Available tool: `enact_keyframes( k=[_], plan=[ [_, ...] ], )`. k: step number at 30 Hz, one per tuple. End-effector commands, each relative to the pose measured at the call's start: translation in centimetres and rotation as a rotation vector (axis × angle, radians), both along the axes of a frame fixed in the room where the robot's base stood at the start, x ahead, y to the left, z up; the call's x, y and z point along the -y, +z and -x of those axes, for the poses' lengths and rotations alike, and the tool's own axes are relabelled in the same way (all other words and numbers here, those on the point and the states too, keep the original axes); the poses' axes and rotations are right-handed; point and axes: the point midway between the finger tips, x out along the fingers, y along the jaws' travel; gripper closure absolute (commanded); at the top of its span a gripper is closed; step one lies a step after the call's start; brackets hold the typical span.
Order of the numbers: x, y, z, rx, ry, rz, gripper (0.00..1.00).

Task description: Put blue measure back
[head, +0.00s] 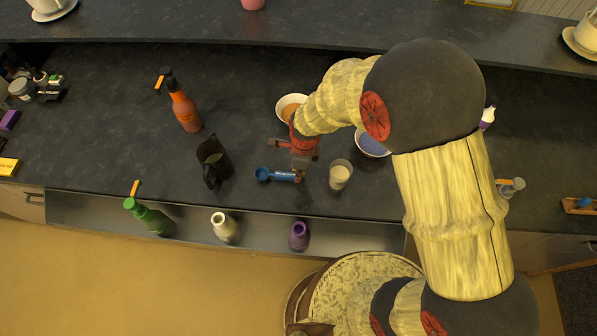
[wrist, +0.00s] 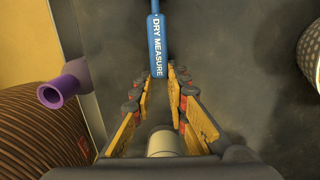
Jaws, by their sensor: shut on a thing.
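The blue measure (head: 264,174) is a small scoop with a flat handle, seen near the front edge of the dark counter in the head view. Its handle (wrist: 157,45), marked "DRY MEASURE", shows in the wrist view. My gripper (head: 299,175) is shut on the handle's end, with the scoop pointing left in the head view. In the wrist view my fingertips (wrist: 159,73) close on both sides of the handle, and the scoop end is out of frame. I cannot tell whether the measure touches the counter.
A black pitcher (head: 213,162) stands left of the measure and a glass (head: 340,175) right of it. Bowls (head: 371,144) stand behind. Green (head: 148,217), white (head: 224,228) and purple (head: 298,237) bottles stand along the lower front ledge.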

Motion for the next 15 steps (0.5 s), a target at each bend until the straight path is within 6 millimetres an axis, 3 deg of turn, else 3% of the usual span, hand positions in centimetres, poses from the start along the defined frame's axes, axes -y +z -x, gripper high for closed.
enact_keyframes(
  k=[15],
  plan=[
    [0.0,-0.3,0.0,0.0,0.0,0.0,1.0]
  ],
)
